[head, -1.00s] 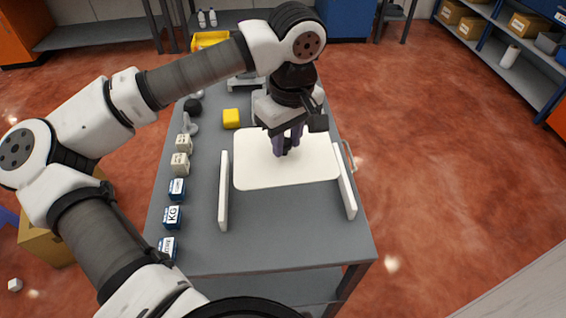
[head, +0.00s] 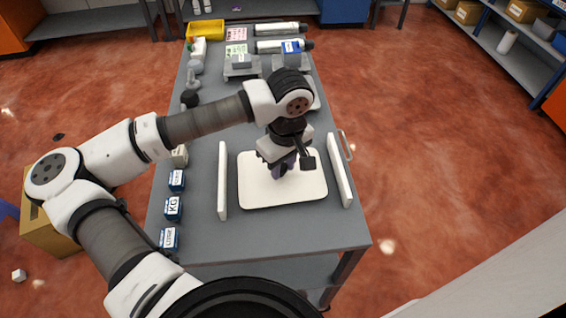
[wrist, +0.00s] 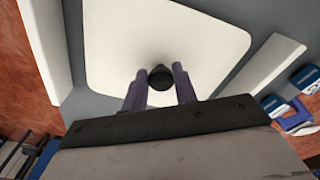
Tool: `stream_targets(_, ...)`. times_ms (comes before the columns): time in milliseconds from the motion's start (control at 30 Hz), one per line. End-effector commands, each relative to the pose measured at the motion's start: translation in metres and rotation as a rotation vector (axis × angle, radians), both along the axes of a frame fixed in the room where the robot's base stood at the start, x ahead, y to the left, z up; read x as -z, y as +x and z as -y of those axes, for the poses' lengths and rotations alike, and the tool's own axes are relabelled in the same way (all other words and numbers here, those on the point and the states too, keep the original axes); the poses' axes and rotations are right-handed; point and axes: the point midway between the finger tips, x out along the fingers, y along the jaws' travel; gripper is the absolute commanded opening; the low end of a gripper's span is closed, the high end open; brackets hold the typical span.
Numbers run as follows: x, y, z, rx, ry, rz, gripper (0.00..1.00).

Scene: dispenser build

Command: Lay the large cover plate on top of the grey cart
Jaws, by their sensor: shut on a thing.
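The large cover plate (head: 308,190) is a flat cream-white board with rounded corners. It lies level over the near half of the grey table-like cart (head: 270,232), between two long white panels. My gripper (head: 284,170) is above the plate's middle, its dark purple fingers pointing down. In the wrist view, the fingers are shut on a round black knob (wrist: 160,78) on the plate (wrist: 120,45). The fingers and wrist partly hide the plate in the head view. I cannot tell whether its underside touches the cart top.
The left white panel (head: 222,182) and right white panel (head: 340,172) stand close beside the plate. Small labelled blue blocks (head: 173,208) line the cart's left edge. A yellow tray (head: 205,30) and grey devices occupy the far end. A metal handle (head: 346,146) sticks out right.

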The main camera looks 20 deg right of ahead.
Motion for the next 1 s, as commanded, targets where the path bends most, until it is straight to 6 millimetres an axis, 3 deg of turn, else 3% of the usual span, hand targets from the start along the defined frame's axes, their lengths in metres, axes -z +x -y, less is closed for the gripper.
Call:
stream_targets(133, 0.004, 0.000, 0.000, 0.000, 0.000, 0.000, 0.00)
stream_targets(167, 0.004, 0.000, 0.000, 0.000, 0.000, 0.000, 0.29)
stream_targets(333, 0.002, 0.000, 0.000, 0.000, 0.000, -0.001, 0.50)
stream_targets(767, -0.005, 0.001, 0.000, -0.001, 0.000, 0.002, 0.50)
stream_targets(1000, -0.054, -0.002, 0.002, -0.001, -0.001, 0.005, 0.50)
